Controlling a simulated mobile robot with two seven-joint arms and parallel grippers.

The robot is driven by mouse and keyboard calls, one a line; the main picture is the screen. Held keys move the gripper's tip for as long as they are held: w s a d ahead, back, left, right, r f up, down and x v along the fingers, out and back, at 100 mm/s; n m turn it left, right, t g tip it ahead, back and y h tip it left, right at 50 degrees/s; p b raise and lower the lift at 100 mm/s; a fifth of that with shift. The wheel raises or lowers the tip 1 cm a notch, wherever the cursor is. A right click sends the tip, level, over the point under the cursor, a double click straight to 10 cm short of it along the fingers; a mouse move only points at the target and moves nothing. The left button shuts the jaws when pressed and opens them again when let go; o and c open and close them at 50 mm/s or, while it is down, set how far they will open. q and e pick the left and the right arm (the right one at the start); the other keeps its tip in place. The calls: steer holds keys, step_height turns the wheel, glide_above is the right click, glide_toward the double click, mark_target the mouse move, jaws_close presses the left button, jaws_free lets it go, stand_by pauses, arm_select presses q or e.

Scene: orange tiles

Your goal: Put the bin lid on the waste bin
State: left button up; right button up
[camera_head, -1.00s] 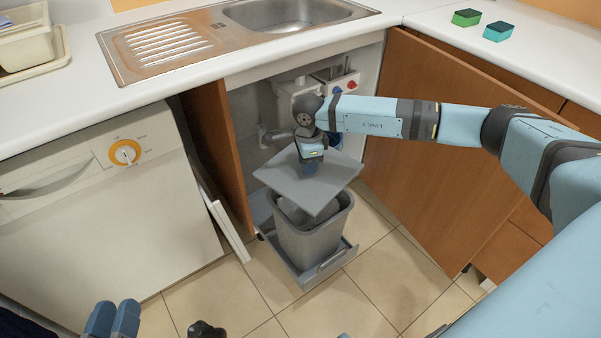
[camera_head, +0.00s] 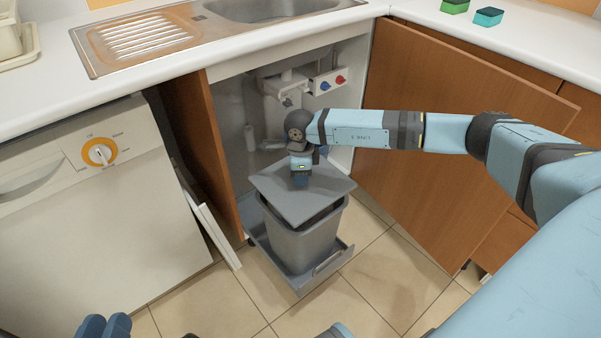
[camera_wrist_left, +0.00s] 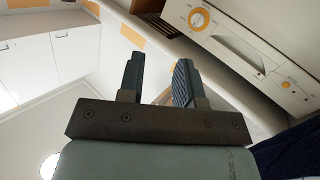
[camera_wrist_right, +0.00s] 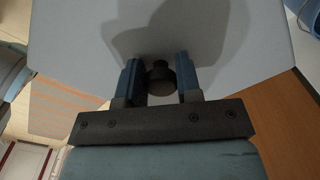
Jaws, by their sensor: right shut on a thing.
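The grey bin lid (camera_head: 325,188) is a flat square plate with a dark round knob (camera_wrist_right: 160,78) at its middle. My right gripper (camera_head: 300,181) is shut on that knob; the lid fills most of the right wrist view (camera_wrist_right: 215,35). The grey waste bin (camera_head: 298,245) stands upright right below the lid. The lid covers most of the bin's mouth, with a dark gap at the right side, so it looks slightly tilted or raised there; I cannot tell whether it touches the rim. My left gripper (camera_head: 104,326) is open and empty at the lower left, also in its wrist view (camera_wrist_left: 158,82).
The bin stands in a grey pull-out tray (camera_head: 325,268) before the open sink cabinet. An open brown door (camera_head: 440,130) is at right, a white dishwasher (camera_head: 90,210) at left. The worktop (camera_head: 50,95) with the sink (camera_head: 270,8) is above. The tiled floor in front is clear.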

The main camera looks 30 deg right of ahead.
steer(key=shift+f+b, duration=0.45)
steer(key=shift+f, duration=0.35)
steer(key=shift+f+b, duration=0.45)
steer(key=shift+f, duration=0.15)
steer(key=shift+f+b, duration=0.3)
steer(key=shift+f, duration=0.65)
arm_select(q)
steer(key=shift+w+a+f+m+t+b, duration=0.15)
steer(key=shift+w+a+m+t+b, duration=0.3)
steer(key=shift+w+m, duration=0.45)
arm_select(e)
steer(key=shift+f, duration=0.25)
arm_select(q)
steer(key=shift+s+a, duration=0.1)
arm_select(e)
steer(key=o, duration=1.1)
steer(key=shift+c, duration=0.2)
